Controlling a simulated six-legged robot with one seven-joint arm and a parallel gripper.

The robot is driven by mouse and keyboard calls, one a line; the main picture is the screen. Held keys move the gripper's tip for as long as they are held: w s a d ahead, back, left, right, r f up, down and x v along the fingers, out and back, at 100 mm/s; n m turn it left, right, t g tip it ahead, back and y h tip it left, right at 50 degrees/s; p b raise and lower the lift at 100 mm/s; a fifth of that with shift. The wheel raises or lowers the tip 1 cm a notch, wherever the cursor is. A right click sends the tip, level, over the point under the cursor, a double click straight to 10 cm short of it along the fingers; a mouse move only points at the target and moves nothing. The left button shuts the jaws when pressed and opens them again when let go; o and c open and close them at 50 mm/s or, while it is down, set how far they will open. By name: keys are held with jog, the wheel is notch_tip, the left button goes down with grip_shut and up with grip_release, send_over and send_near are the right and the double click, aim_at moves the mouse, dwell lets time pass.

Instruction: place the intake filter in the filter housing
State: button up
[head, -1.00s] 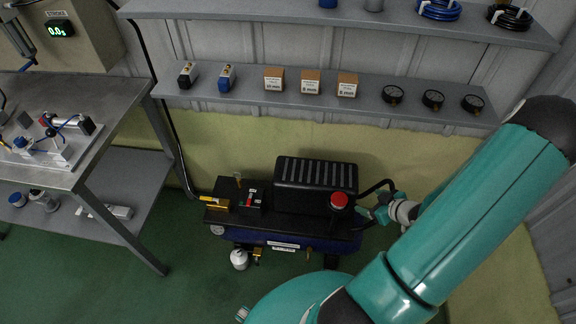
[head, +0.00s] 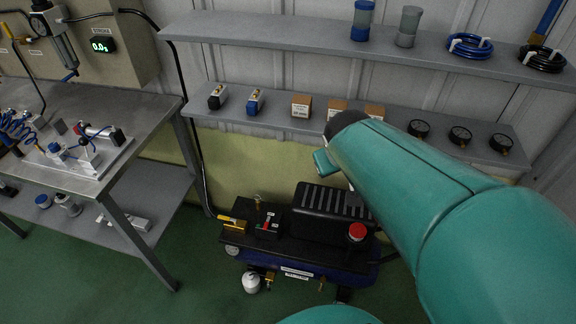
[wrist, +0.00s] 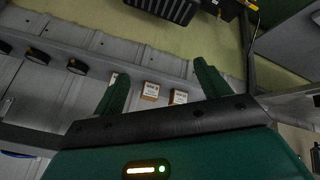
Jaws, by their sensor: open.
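A round red-topped part (head: 357,232) sits on the right end of the black and blue compressor (head: 310,258); it may be the intake filter or its housing, but I cannot tell which. No separate filter can be made out for sure. My gripper (wrist: 157,82) is open in the wrist view, with nothing between its two green fingers. It points toward the wall shelf, with small labelled boxes (wrist: 150,91) beyond the fingers.
The lower shelf (head: 285,122) holds valves, boxes and black gauges (head: 460,136). The upper shelf (head: 260,30) holds a blue cylinder (head: 362,20), a grey cylinder (head: 408,26) and coiled hoses. A metal bench (head: 100,103) stands left. Green floor is clear in front.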

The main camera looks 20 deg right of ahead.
jog(key=s+a+r+y, duration=0.3)
jog(key=s+a, duration=0.5)
jog(key=a, duration=0.4)
jog(key=shift+a+r+y, duration=0.4)
jog(key=shift+r, duration=0.3)
jog(key=shift+c, duration=0.3)
